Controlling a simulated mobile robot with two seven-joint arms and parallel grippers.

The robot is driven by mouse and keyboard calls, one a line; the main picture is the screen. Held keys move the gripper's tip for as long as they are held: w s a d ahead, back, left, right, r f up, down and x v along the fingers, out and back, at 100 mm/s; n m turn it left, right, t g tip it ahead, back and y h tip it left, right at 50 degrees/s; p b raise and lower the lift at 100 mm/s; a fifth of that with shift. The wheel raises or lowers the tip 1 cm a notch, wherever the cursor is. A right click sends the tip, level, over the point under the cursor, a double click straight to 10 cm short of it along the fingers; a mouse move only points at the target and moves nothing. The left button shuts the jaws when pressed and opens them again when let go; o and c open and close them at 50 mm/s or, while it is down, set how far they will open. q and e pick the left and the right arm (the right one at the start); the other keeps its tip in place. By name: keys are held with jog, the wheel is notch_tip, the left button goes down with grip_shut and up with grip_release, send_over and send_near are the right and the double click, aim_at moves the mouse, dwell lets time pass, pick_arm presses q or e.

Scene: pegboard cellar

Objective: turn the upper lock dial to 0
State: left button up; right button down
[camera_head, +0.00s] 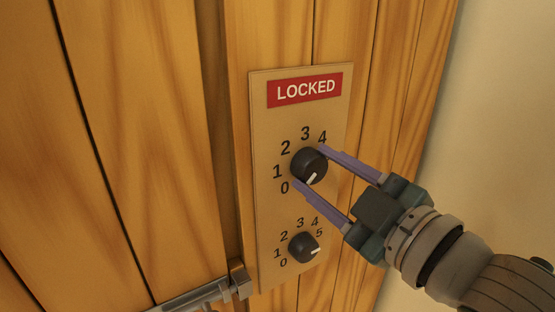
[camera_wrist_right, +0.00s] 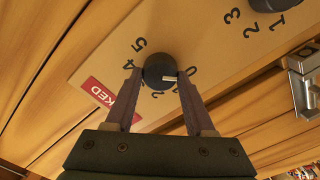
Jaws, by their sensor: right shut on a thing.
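The upper lock dial (camera_head: 309,166) is a round dark knob with a white mark, on a tan panel (camera_head: 262,215) numbered around it. Its mark points down and left in the head view, close to the 0. In the right wrist view the dial (camera_wrist_right: 158,69) has its mark on the side toward the 0. My right gripper (camera_head: 309,165) is shut on the dial, one finger at its upper right and one at its lower left. The upper finger hides the 5 in the head view. A red sign (camera_head: 305,89) above reads LOCKED. My left gripper is not in view.
A lower dial (camera_head: 303,248) sits below on the same panel, its mark pointing right, near its 5. A metal bolt (camera_head: 240,279) lies at the panel's lower left on the wooden planks. A plain pale wall (camera_head: 490,120) is at the right.

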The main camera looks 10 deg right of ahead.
jog(key=shift+c, duration=1.3)
grip_release()
jog(key=b+v, duration=0.2)
jog(key=v, duration=0.8)
